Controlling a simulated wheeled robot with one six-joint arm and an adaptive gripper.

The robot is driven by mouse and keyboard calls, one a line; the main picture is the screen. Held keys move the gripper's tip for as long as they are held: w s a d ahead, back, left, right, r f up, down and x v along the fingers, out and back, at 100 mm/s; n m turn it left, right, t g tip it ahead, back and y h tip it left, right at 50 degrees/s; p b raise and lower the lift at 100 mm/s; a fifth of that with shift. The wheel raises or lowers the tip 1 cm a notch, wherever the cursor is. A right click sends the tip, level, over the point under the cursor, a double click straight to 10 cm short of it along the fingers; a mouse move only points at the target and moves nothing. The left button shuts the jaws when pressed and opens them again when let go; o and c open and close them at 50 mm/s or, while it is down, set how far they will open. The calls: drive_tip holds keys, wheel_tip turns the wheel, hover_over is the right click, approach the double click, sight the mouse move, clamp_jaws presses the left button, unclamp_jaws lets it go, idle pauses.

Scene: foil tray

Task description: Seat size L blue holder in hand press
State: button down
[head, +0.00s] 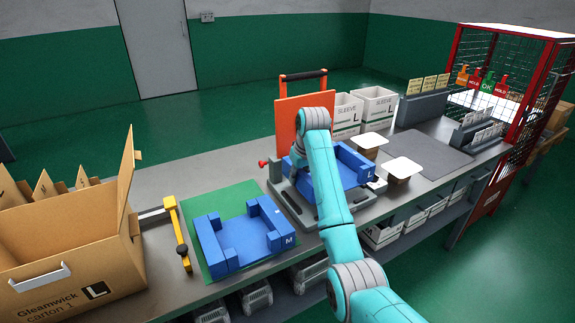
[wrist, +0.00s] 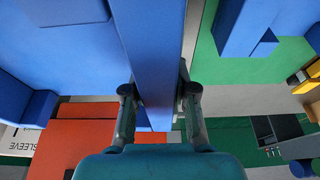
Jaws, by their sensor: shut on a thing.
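The blue holder marked L (head: 352,163) is at the hand press, over its grey base (head: 284,195). I cannot tell whether it is fully down or slightly raised. The press has an upright orange plate (head: 290,112) and a black-topped handle (head: 303,75). In the wrist view, my gripper (wrist: 157,92) is shut on a wall of the blue holder (wrist: 155,40), one finger on each side. In the head view my arm hides the gripper and part of the holder. A second blue holder, marked M (head: 243,238), lies on a green mat (head: 215,197) left of the press.
A cardboard carton (head: 75,265) stands at the left, beside a yellow-handled tool (head: 177,233). White sleeve boxes (head: 374,105) stand behind the press. White-topped stacks (head: 403,167) stand close on its right. A grey mat (head: 432,153) is clear beyond, before a red mesh cage (head: 510,90).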

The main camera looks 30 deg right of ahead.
drive_tip(key=shift+w+f, duration=0.15)
drive_tip(key=shift+w, duration=0.25)
drive_tip(key=shift+f, duration=3.15)
drive_tip(key=c, duration=0.8)
unclamp_jaws()
drive_tip(key=shift+f, duration=0.1)
drive_tip(key=shift+c, duration=0.2)
drive_tip(key=v, duration=0.7)
drive_tip(key=shift+s+r, duration=0.15)
drive_tip(key=shift+r, duration=0.1)
